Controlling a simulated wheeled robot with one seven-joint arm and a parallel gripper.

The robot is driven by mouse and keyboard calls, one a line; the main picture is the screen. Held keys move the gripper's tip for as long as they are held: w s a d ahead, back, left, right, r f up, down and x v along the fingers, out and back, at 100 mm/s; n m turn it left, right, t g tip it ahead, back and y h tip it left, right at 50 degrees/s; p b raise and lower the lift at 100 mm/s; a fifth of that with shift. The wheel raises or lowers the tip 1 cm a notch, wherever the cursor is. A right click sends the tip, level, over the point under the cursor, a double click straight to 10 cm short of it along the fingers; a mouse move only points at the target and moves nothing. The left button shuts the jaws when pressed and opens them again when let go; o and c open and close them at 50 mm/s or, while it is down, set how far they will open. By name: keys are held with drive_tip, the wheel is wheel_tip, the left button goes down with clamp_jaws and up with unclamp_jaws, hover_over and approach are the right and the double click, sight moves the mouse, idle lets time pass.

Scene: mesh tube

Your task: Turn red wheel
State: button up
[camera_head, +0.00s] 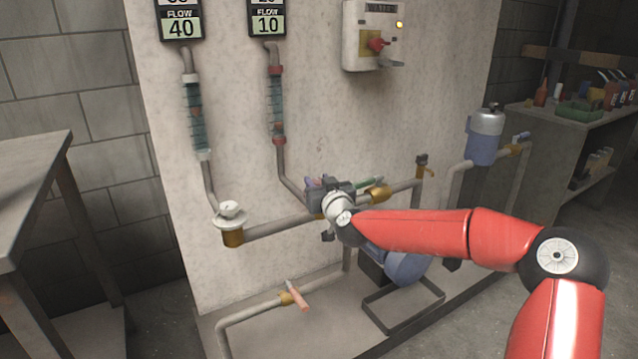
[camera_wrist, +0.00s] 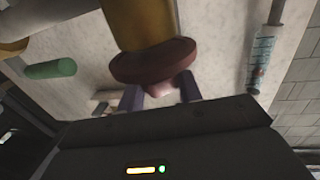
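The red wheel (camera_wrist: 152,63) is dull dark red and sits on a yellow brass valve body (camera_wrist: 140,20) in the wrist view.
A white wheel (camera_head: 229,214) sits on the pipe to the left. A green handle (camera_wrist: 50,69) is close by in the wrist view. Two flow tubes (camera_head: 194,112) rise on the panel. A blue tank (camera_head: 484,140) and a metal table (camera_head: 30,185) stand at the sides.

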drive_tip(key=c, duration=0.4)
drive_tip(key=shift+f+b, duration=0.1)
drive_tip(key=shift+b, duration=0.25)
drive_tip(key=n+g+y+b, duration=0.1)
drive_tip(key=n+y+b, duration=0.1)
drive_tip(key=y+b, duration=0.1)
drive_tip(key=shift+d+f+g, duration=0.15)
drive_tip(key=shift+f+g, duration=0.15)
drive_tip(key=shift+g, duration=0.1)
drive_tip(key=shift+w+r+n+g+y+b, duration=0.1)
drive_tip(key=shift+r+n+g+y+b, duration=0.05)
drive_tip(key=shift+n+g+y+b, duration=0.8)
drive_tip(key=n+g+y, duration=0.1)
drive_tip(key=n+g+y+p, duration=0.1)
drive_tip(key=n+g, duration=0.1)
drive_tip(key=n+g+y, duration=0.1)
drive_tip(key=g+y, duration=0.1)
drive_tip(key=shift+r, duration=0.35)
drive_tip(key=shift+n+g+y+p, duration=0.75)
drive_tip(key=shift+n+g+p, duration=0.85)
drive_tip(key=shift+g, duration=0.85)
drive_tip(key=shift+n+g, duration=0.3)
drive_tip(key=shift+n, duration=0.05)
